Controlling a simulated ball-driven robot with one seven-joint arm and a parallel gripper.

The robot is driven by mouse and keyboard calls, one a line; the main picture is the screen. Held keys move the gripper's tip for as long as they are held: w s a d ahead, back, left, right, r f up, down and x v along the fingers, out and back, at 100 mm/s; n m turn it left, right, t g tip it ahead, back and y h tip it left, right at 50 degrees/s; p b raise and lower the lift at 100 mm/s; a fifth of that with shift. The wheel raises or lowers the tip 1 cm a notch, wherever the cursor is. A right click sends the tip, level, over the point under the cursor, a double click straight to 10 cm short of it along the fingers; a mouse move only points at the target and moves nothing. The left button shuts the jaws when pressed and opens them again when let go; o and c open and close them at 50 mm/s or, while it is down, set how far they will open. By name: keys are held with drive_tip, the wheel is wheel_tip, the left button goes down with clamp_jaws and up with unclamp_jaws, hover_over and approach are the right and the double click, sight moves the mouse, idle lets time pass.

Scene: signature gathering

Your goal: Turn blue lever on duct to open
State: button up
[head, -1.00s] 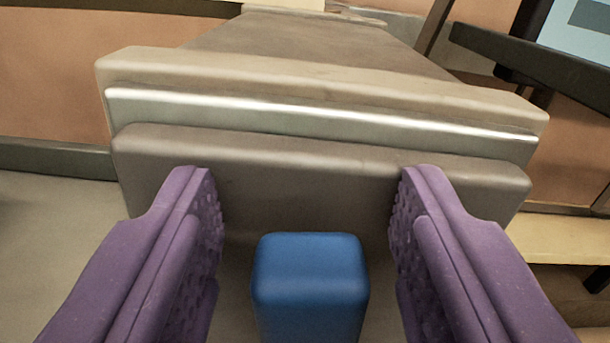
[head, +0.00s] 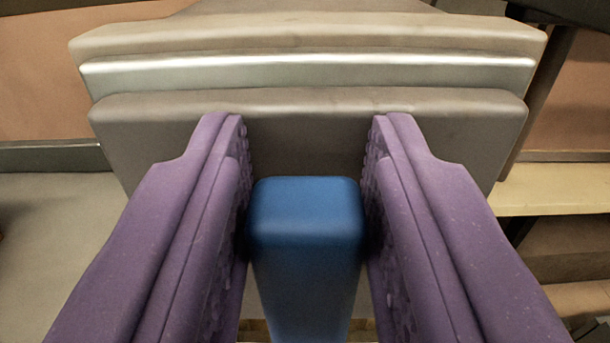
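The blue lever (head: 306,225) is a rounded rectangular bar in the lower middle of the head view. It stands between the two purple fingers of my gripper (head: 307,165), in front of the duct (head: 308,112). The fingers are drawn in close on both sides of the lever and seem to touch its sides near its upper end. Thin gaps show lower down. The fingertips reach past the lever toward the duct's grey flange. The lever's lower end is cut off by the frame.
The duct's stacked beige, silver and grey flanges span the view behind my gripper. A tan ledge (head: 555,190) and a dark post (head: 540,95) are on the right. An orange-brown wall (head: 40,90) and a pale floor (head: 55,250) show at left.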

drive_tip(key=shift+o, duration=1.3)
drive_tip(key=s+b, duration=0.3)
drive_tip(key=s, duration=0.4)
drive_tip(key=shift+s, duration=0.4)
